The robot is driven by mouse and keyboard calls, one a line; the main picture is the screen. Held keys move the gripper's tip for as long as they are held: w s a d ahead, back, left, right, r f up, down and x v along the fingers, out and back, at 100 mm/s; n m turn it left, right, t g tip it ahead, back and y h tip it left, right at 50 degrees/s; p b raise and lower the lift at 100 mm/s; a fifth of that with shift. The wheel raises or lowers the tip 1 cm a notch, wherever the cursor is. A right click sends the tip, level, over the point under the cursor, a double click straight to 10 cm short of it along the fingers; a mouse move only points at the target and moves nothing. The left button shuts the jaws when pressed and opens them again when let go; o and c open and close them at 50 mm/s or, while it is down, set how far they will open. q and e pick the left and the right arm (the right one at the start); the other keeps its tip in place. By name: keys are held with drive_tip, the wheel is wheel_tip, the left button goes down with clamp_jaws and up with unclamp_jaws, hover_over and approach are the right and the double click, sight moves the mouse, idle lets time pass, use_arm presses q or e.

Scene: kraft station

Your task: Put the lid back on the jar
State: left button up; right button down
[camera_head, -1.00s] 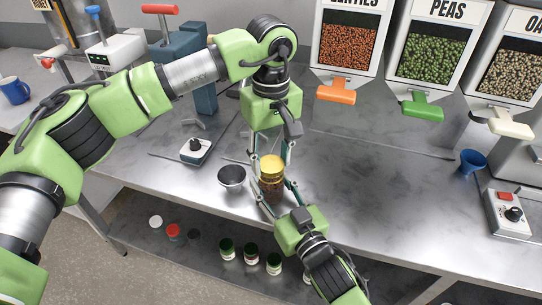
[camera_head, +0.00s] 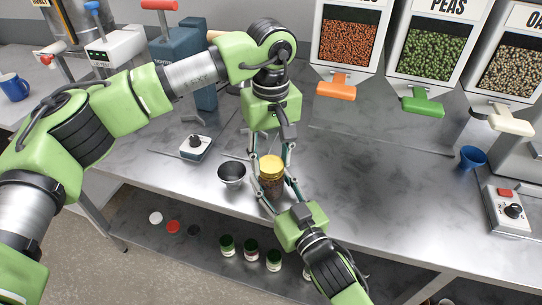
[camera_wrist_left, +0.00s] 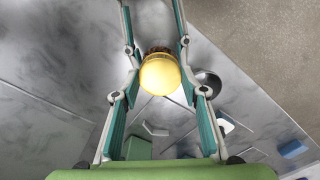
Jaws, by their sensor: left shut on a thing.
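The jar (camera_head: 271,187) is clear with dark brown contents and stands upright near the table's front edge. The yellow lid (camera_head: 271,166) is at the jar's mouth; I cannot tell whether it is fully seated. It also shows from above in the left wrist view (camera_wrist_left: 160,74), covering most of the jar. My left gripper (camera_head: 271,162) reaches down from above and is shut on the lid, one finger on each side. My right gripper (camera_head: 273,188) comes from the front, its fingers closed around the jar's body.
A dark metal bowl (camera_head: 232,174) stands just left of the jar. A small scale-like device (camera_head: 195,147) is farther left. A blue cup (camera_head: 473,158) and a control box (camera_head: 507,211) stand at right. Small jars (camera_head: 250,251) sit on the lower shelf. The table right of the jar is clear.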

use_arm(q)
drive_tip(key=m, duration=1.5)
drive_tip(key=o, duration=0.7)
drive_tip(key=shift+o, duration=0.2)
drive_tip(key=shift+r, duration=0.1)
drive_tip(key=shift+r, duration=2.15)
drive_tip(key=shift+c, duration=0.4)
